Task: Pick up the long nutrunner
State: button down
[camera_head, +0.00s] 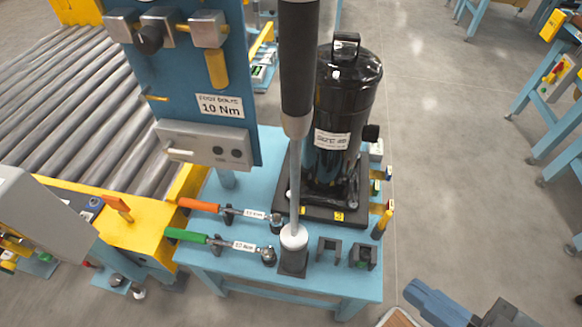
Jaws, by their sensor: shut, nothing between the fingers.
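The long nutrunner (297,70) stands upright near the middle of the view. It has a thick black upper body, a grey collar and a thin grey shaft running down to a pale round end. Its top is cut off by the picture edge. The pale end sits at a black holder (292,263) on the front of the blue table; how deep it sits I cannot tell. My gripper (412,292), blue and dark grey, shows at the lower right. It is shut and empty, off the table's front right corner and apart from the nutrunner.
A black compressor (345,110) stands just behind the nutrunner on the blue table (330,282). Orange-handled (198,204) and green-handled (186,236) wrenches lie left of it. A blue tool panel (190,85) rises at left beside a roller conveyor (75,95).

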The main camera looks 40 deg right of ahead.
aim_at(297, 20)
jog(key=z, duration=0.55)
jog(key=i+j+z, duration=0.15)
jog(key=j, duration=0.15)
jog(key=k+l, duration=0.55)
jog(key=l, duration=0.15)
